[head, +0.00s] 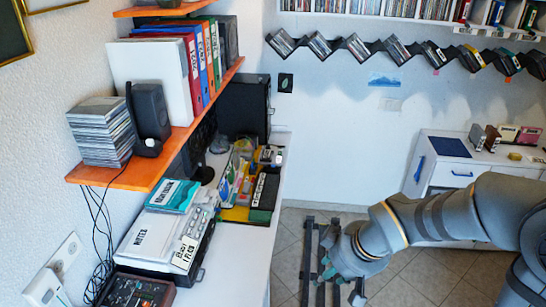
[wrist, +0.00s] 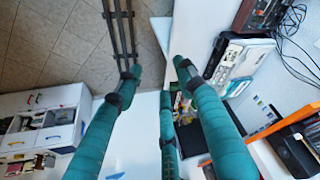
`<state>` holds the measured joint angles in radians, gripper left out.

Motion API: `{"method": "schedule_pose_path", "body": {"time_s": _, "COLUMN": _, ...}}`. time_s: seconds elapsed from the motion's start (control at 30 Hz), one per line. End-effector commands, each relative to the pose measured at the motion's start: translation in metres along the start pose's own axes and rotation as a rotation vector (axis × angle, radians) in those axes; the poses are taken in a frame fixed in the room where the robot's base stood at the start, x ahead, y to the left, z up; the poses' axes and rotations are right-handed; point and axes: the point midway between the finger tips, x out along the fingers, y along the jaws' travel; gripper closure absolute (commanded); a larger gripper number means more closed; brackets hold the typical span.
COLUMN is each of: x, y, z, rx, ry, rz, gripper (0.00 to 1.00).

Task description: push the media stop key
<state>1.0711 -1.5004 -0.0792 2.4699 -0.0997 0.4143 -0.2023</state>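I cannot make out a media stop key in either view. My gripper (head: 340,280) is right of the desk, over the floor, apart from both. In the wrist view its teal fingers (wrist: 156,75) are spread and empty.
An orange shelf (head: 165,155) with discs, a black speaker and binders overhangs the desk at left. Cables (head: 98,225) hang beside the devices. A white cabinet (head: 450,170) stands at right. Dark rails (head: 308,260) run along the tiled floor. The desk's near right part looks bare.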

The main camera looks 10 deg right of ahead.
Motion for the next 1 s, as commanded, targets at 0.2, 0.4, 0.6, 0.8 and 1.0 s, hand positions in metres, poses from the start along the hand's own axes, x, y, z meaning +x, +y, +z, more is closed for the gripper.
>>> {"method": "schedule_pose_path", "body": {"time_s": 0.2, "x": 0.0000, "y": 0.0000, "z": 0.0000, "rx": 0.000, "ry": 0.000, "rz": 0.000, "gripper": 0.76}}
{"method": "schedule_pose_path", "body": {"time_s": 0.4, "x": 0.0000, "y": 0.0000, "z": 0.0000, "rx": 0.000, "ry": 0.000, "rz": 0.000, "gripper": 0.87}}
{"method": "schedule_pose_path", "body": {"time_s": 0.6, "x": 0.0000, "y": 0.0000, "z": 0.0000, "rx": 0.000, "ry": 0.000, "rz": 0.000, "gripper": 0.99}}
{"method": "schedule_pose_path", "body": {"time_s": 0.8, "x": 0.0000, "y": 0.0000, "z": 0.0000, "rx": 0.000, "ry": 0.000, "rz": 0.000, "gripper": 1.00}}
{"method": "schedule_pose_path", "body": {"time_s": 1.0, "x": 0.0000, "y": 0.0000, "z": 0.0000, "rx": 0.000, "ry": 0.000, "rz": 0.000, "gripper": 1.00}}
